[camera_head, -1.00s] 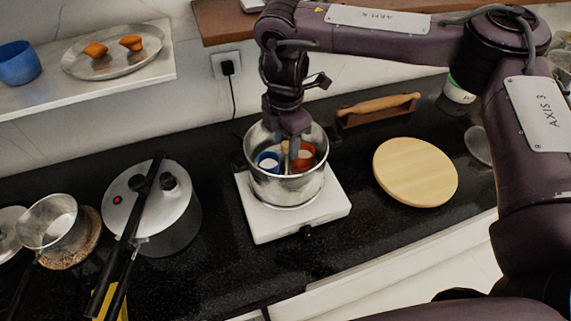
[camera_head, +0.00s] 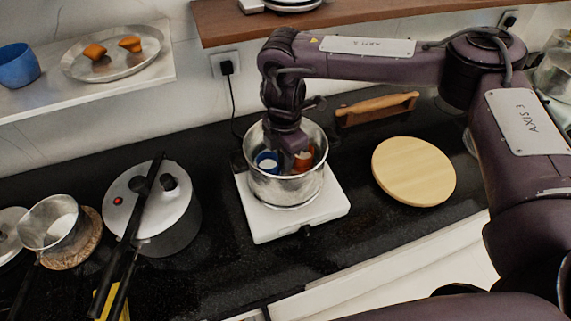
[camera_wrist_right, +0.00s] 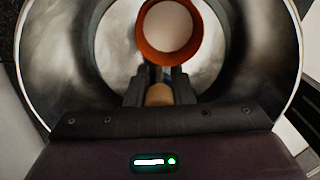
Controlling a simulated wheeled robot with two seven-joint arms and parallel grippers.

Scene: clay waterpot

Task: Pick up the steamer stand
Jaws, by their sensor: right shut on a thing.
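The steamer stand is inside the steel pot (camera_head: 285,190), mostly hidden; I see only its tan wooden-looking handle top (camera_wrist_right: 159,96). My right gripper (camera_wrist_right: 160,82) is shut on this handle. In the head view, my right gripper (camera_head: 290,152) reaches down into the pot and covers the handle. A blue cup (camera_head: 266,162) and an orange cup (camera_head: 304,158) sit in the pot on either side of it. The orange cup (camera_wrist_right: 169,30), with white contents, also shows just beyond the fingertips in the wrist view. My left gripper is out of view.
The pot stands on a white cooktop (camera_head: 275,229). A pressure cooker (camera_head: 170,225) stands at left, near a small pan (camera_head: 52,222). A shelf (camera_head: 330,18) overhangs the back.

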